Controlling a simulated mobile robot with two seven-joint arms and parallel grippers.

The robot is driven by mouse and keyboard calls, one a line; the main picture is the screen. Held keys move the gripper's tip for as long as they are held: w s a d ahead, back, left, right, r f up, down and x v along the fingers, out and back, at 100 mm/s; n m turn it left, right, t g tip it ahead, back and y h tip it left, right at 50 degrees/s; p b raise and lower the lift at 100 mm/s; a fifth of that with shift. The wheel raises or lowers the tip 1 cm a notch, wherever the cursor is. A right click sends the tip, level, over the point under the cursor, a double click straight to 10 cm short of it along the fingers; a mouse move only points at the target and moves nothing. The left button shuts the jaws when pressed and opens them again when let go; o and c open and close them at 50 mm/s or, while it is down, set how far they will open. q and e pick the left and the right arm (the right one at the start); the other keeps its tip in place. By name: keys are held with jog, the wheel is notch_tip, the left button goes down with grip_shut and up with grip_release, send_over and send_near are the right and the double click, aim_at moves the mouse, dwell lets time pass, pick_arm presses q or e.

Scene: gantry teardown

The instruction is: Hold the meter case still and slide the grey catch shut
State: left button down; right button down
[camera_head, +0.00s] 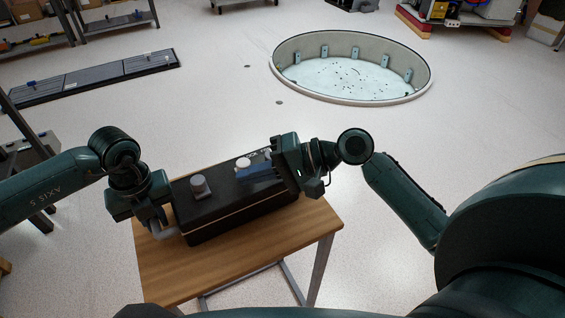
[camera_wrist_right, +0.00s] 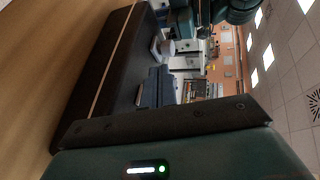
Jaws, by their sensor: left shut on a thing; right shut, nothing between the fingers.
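The meter case (camera_head: 225,217), a long black box with a pale seam line, lies on a small wooden table. It also fills the left of the right wrist view (camera_wrist_right: 92,75). A grey round-topped piece (camera_head: 199,187) stands on its lid; a paler round piece (camera_head: 243,163) and a blue block (camera_head: 256,174) sit further right. I cannot tell for sure which is the catch. My left gripper (camera_head: 158,222) is shut on a grey handle-like part (camera_head: 165,232) at the case's left end. My right gripper (camera_head: 273,160) is shut and empty at the right end, close to the blue block.
The wooden table top (camera_head: 165,277) is bare in front of the case. Behind it, the floor is open up to a round sunken pit (camera_head: 350,98). A long dark panel (camera_head: 95,80) lies on the floor at back left, near shelves (camera_head: 110,20).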

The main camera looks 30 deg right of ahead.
jog(key=v, duration=0.7)
jog(key=shift+d, duration=0.25)
